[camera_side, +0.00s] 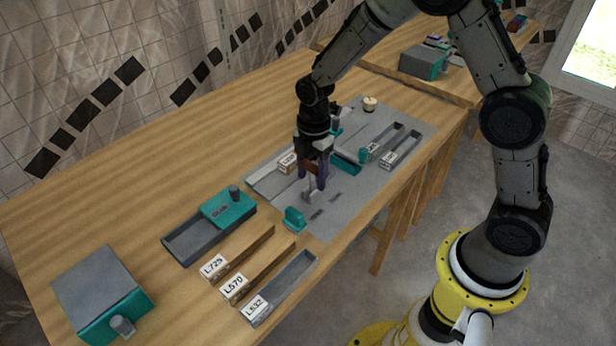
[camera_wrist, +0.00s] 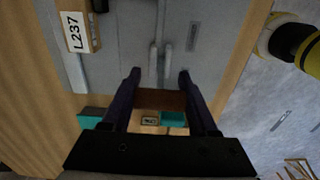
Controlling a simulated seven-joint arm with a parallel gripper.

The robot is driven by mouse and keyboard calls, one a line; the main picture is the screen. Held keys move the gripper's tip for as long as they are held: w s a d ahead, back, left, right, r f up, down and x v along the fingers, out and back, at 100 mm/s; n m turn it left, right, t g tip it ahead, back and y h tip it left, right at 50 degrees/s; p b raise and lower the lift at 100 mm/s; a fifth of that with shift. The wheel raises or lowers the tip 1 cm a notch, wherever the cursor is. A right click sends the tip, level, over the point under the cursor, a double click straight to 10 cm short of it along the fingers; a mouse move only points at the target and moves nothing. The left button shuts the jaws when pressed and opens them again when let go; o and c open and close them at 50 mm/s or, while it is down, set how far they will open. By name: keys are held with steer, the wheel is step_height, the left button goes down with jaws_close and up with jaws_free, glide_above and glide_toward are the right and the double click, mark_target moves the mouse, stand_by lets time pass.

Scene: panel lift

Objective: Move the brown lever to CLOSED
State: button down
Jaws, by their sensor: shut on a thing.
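The brown lever (camera_wrist: 161,99) shows in the wrist view as a dark brown bar between the two purple fingers of my gripper (camera_wrist: 160,78). My gripper is shut on it. In the side view my gripper (camera_side: 313,185) points down over the grey panel (camera_side: 345,205), with a bit of brown between its fingers. The fingers hide most of the lever there. I cannot read a CLOSED mark in either view. A small light label (camera_wrist: 150,120) shows behind the lever in the wrist view, too small to read.
A teal handle (camera_side: 294,217) stands in front of my gripper, and another teal piece (camera_side: 346,162) lies behind it. A block marked L237 (camera_wrist: 78,32) is left in the wrist view.

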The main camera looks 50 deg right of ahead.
steer(key=d+y, duration=0.1)
steer(key=y, duration=0.1)
steer(key=d+y, duration=0.1)
steer(key=shift+d+y, duration=0.1)
steer(key=shift+y, duration=0.3)
steer(key=shift+d+f, duration=0.35)
steer(key=shift+d, duration=0.3)
steer(key=shift+f, duration=0.1)
stand_by(0.3)
steer(key=shift+c, duration=0.8)
jaws_free()
steer(key=v, duration=1.4)
steer(key=shift+a, duration=0.2)
